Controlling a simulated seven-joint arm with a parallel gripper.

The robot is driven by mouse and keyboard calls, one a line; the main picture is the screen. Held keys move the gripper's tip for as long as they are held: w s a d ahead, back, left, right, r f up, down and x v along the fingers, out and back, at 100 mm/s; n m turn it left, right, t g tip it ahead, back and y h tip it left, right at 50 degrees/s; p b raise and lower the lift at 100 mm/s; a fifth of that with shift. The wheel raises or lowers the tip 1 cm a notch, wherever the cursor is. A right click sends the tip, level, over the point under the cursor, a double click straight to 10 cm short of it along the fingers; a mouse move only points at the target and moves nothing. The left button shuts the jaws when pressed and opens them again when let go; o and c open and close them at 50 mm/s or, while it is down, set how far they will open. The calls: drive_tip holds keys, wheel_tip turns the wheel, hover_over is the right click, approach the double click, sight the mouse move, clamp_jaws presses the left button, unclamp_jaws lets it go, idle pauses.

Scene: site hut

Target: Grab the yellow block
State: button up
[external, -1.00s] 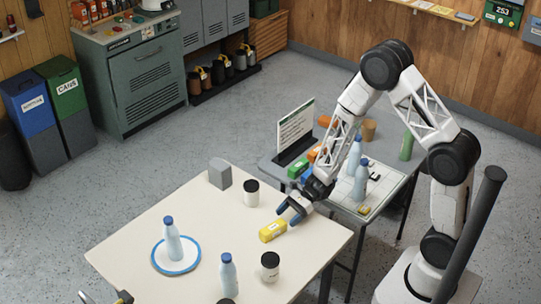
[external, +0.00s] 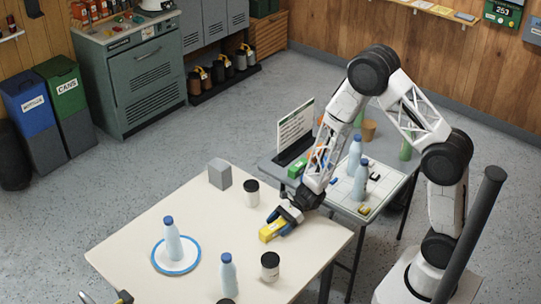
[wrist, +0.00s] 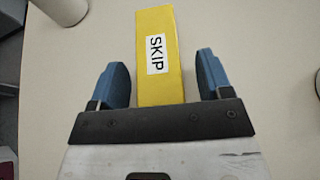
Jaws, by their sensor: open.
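The yellow block (external: 271,232) lies on the cream table near its right edge. In the wrist view the yellow block (wrist: 159,82) carries a white label reading "SKIP". My gripper (external: 281,222) is low over the table at the block. In the wrist view my gripper (wrist: 161,78) is open, with one blue finger on each side of the block and a gap on both sides. The near end of the block is hidden behind the gripper's dark front edge.
On the cream table (external: 130,245) stand a grey block (external: 220,174), dark-lidded white jars (external: 251,194) (external: 270,267), a bottle (external: 172,240) on a blue-rimmed disc (external: 189,266) and another bottle (external: 228,274). A grey side table (external: 397,192) with bottles stands behind my gripper.

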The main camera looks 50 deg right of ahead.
sight(278, 224)
drive_tip(key=shift+c, duration=0.4)
drive_tip(key=c, duration=1)
drive_tip(key=shift+r, duration=0.15)
drive_tip(key=shift+r, duration=1.55)
drive_tip(key=s+d, duration=0.1)
drive_tip(key=s, duration=0.4)
drive_tip(key=s+d+r, duration=0.1)
drive_tip(key=s+d, duration=0.1)
drive_tip(key=s, duration=0.3)
drive_tip(key=s+d, duration=0.2)
drive_tip(key=s, duration=0.3)
drive_tip(key=shift+s+r, duration=0.15)
drive_tip(key=shift+r, duration=0.15)
